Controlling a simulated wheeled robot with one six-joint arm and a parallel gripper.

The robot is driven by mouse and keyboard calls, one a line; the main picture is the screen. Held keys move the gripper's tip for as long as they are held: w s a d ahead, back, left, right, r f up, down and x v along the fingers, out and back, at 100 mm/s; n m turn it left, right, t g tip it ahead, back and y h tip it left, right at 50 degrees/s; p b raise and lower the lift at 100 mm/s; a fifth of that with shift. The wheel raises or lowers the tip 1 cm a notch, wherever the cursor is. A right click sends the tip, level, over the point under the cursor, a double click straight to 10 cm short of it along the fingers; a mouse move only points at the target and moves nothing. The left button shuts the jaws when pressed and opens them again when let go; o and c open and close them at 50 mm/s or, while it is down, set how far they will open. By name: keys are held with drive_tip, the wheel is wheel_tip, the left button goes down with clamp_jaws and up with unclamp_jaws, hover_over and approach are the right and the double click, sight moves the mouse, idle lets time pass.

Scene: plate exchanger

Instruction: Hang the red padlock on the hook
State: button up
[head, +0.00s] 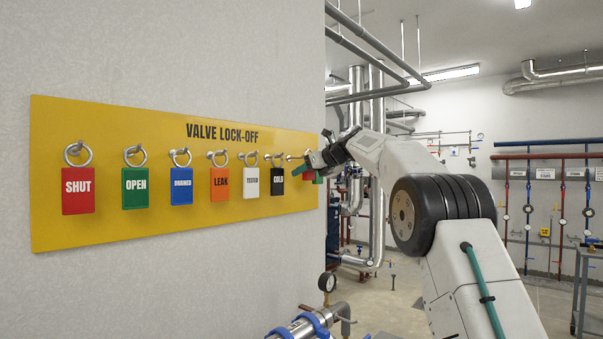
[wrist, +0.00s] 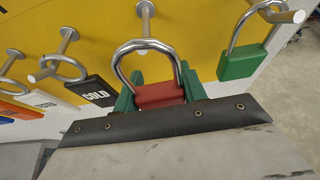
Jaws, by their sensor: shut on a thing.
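My gripper (head: 306,169) is at the right end of the yellow board. In the wrist view its green fingers (wrist: 156,90) are shut on the body of a red padlock (wrist: 160,96). The padlock's steel shackle (wrist: 120,68) points up toward the board. A steel hook (wrist: 147,12) comes out of the board right behind the top of the shackle. I cannot tell whether the hook's tip passes through the shackle. In the head view the held padlock (head: 309,175) is mostly hidden by my gripper.
On the yellow board (head: 110,235), a red SHUT padlock (head: 78,192) and several other coloured padlocks hang on hooks. The black COLD padlock (wrist: 97,92) hangs left of the held one, a green padlock (wrist: 242,64) right of it. A pipe with a gauge (head: 327,283) stands below.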

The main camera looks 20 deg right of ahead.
drive_tip(key=shift+s+d+r, duration=0.1)
drive_tip(key=shift+s+d, duration=0.2)
drive_tip(key=shift+s, duration=0.35)
drive_tip(key=shift+s+d+f, duration=0.1)
drive_tip(key=shift+s+d, duration=0.25)
drive_tip(key=shift+s, duration=0.25)
drive_tip(key=shift+s+d+r, duration=0.1)
drive_tip(key=shift+s+d, duration=0.2)
drive_tip(key=shift+s, duration=0.35)
